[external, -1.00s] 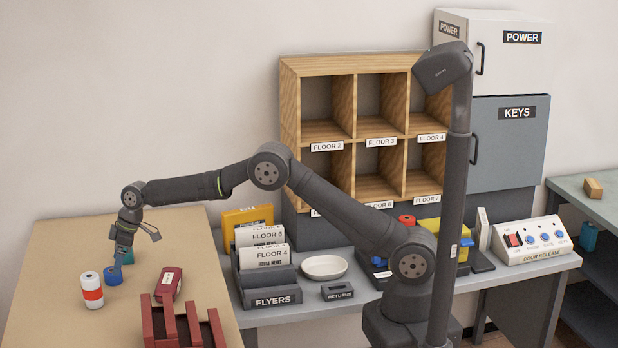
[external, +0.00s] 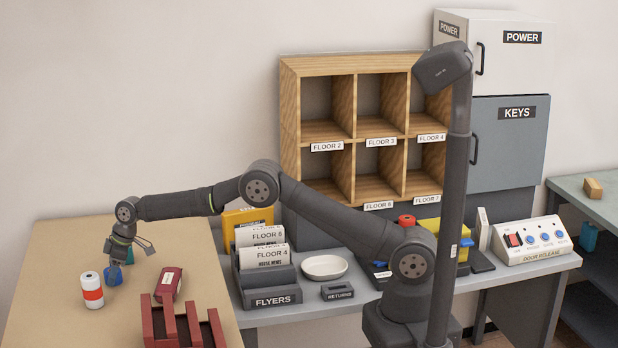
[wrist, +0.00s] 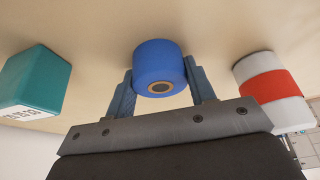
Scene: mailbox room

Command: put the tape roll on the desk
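The tape roll is a blue roll (external: 113,276) with a brown core, on the tan table (external: 60,250) at the left. My gripper (external: 116,262) points down over it. In the wrist view the blue roll (wrist: 159,66) sits between my gripper's two fingers (wrist: 160,82), one on each side and very close to it. Whether both fingers press on it is not clear. The grey desk (external: 330,305) stands to the right of the tan table, with its front strip partly bare.
A white can with a red band (external: 91,290) stands close left of the roll; a teal block (wrist: 36,80) is on the other side. A dark red stapler-like item (external: 169,284) and a red rack (external: 180,325) are nearby. The desk holds flyer trays (external: 270,297) and a white dish (external: 324,268).

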